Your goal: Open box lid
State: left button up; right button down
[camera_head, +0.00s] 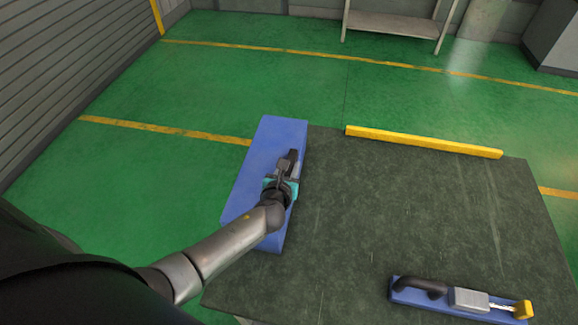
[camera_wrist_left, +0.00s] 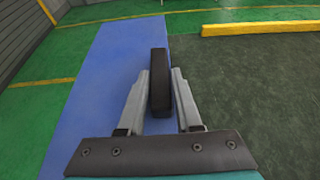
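A long blue box (camera_head: 262,150) with its lid down stands at the left edge of the dark table; it also shows in the left wrist view (camera_wrist_left: 112,75). A dark upright handle (camera_wrist_left: 159,80) is on its right side. My left gripper (camera_head: 288,165) is over the box, with a grey finger on each side of the handle. The arm and gripper hide part of the box top. My right gripper is not in view.
A blue base (camera_head: 405,295) with a dark curved part, a grey block and a yellow end lies at the table's front right. A yellow bar (camera_head: 424,142) runs along the far edge. The table's middle (camera_head: 400,220) is clear. A grey bench (camera_head: 392,24) stands behind.

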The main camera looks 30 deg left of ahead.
pick_arm(q)
grip_shut()
dwell(1.0)
